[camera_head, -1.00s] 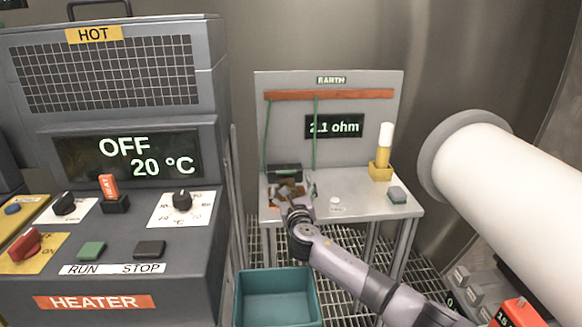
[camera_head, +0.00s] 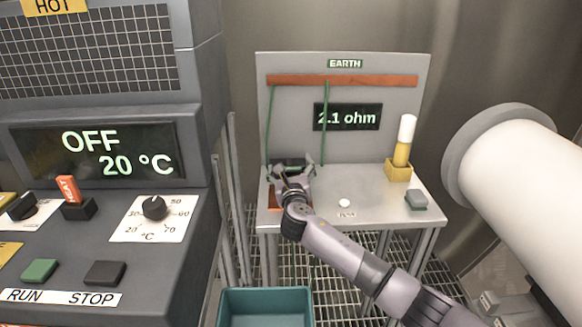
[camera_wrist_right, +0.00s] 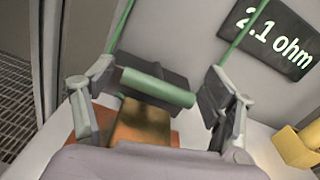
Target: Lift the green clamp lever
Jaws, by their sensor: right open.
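The green clamp lever (camera_wrist_right: 158,87) is a green rounded bar along the edge of a dark clamp body in the right wrist view. A brass-coloured block (camera_wrist_right: 142,122) lies just below it. My right gripper (camera_wrist_right: 157,84) is open, with one finger on each side of the lever; I see gaps on both sides and it holds nothing. In the head view my right gripper (camera_head: 291,168) is at the back left of the earth bench (camera_head: 375,195), in front of the dark clamp (camera_head: 289,163), which it partly hides. My left gripper is out of view.
A yellow holder (camera_head: 398,171) with a white-topped yellow rod and a small grey block (camera_head: 416,199) stand at the bench's right. A teal bin (camera_head: 266,300) is below. The heater (camera_head: 95,230) is left, a large white cylinder (camera_head: 530,190) right. The display (camera_head: 347,117) reads 2.1 ohm.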

